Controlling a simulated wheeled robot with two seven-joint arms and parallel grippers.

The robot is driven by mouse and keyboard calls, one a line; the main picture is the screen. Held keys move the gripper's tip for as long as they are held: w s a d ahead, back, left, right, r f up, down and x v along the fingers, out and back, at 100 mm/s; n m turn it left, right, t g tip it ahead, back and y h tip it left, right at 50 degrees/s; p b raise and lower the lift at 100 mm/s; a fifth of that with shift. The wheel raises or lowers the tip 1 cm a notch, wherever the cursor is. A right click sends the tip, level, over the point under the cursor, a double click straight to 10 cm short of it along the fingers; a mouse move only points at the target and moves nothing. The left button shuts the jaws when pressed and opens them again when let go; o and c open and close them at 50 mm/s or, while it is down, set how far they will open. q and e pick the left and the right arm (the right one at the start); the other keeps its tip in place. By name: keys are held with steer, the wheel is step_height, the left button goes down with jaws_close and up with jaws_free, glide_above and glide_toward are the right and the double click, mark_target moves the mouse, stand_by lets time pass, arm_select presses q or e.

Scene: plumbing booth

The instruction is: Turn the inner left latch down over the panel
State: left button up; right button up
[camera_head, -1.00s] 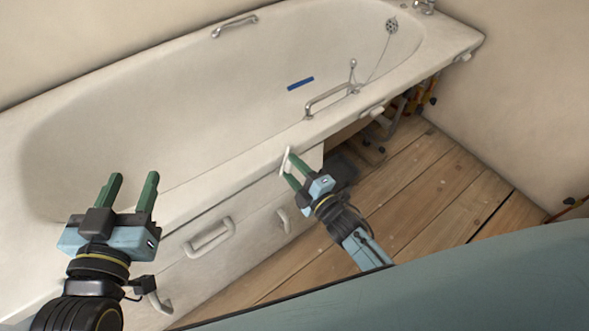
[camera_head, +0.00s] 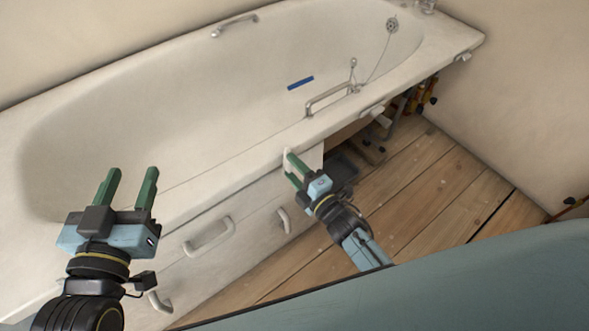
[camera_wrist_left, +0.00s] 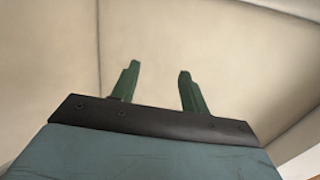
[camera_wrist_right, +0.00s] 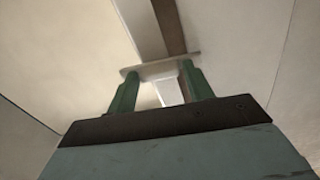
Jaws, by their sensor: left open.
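The inner left latch (camera_head: 287,156) is a small white piece under the tub's front rim, at the top edge of the white panel (camera_head: 250,203). In the head view my right fingertips partly hide it, so its exact angle is hard to tell. My right gripper (camera_head: 292,166) is at the latch. In the right wrist view the pale latch plate (camera_wrist_right: 158,68) lies across the tips of both right fingers, which stand apart with a gap between them. My left gripper (camera_head: 132,178) is open and empty over the tub's front left, away from the latch.
The panel has white handles (camera_head: 208,236), with another (camera_head: 283,221) below my right gripper. More white latches sit along the rim to the right, one near the opening (camera_head: 373,111) and one at the far end (camera_head: 463,57).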

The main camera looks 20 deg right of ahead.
steer(key=shift+o, duration=1.4)
steer(key=shift+s, duration=0.2)
arm_select(q)
steer(key=s+a+f+g+y+p, duration=0.3)
steer(key=s+a+f+g, duration=0.2)
steer(key=s+f+g, duration=0.3)
steer(key=shift+s+f+n+g+y+p, duration=0.25)
steer(key=shift+f+g, duration=0.65)
steer(key=shift+f, duration=1.05)
arm_select(e)
steer(key=v, duration=1.3)
arm_select(q)
steer(key=shift+w, duration=0.1)
arm_select(e)
steer(key=shift+r, duration=0.1)
